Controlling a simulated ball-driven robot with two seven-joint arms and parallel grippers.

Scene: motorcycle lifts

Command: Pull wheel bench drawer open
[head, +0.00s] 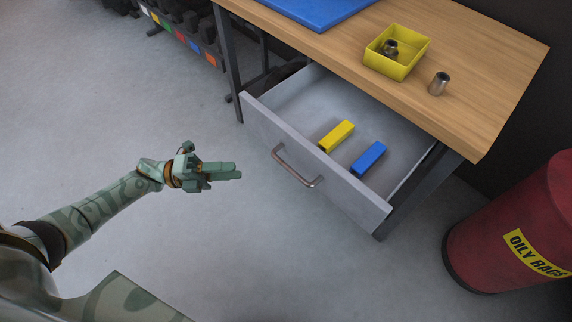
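The wheel bench drawer (262,128) is grey and stands pulled out from under the wooden bench top (470,110). Its brown metal handle (297,167) is on the front panel. A yellow block (336,136) and a blue block (368,157) lie inside the drawer. My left gripper (238,171) is to the left of the handle, apart from it, and nothing shows in its grasp. Its fingers look close together, but I cannot tell whether they are open or shut. My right gripper is not in view.
On the bench top are a yellow tray (412,66) with a metal part in it, a metal cylinder (439,84) and a blue mat (310,8). A red oily-rags bin (495,235) stands at the right. The floor (290,260) before the drawer is clear.

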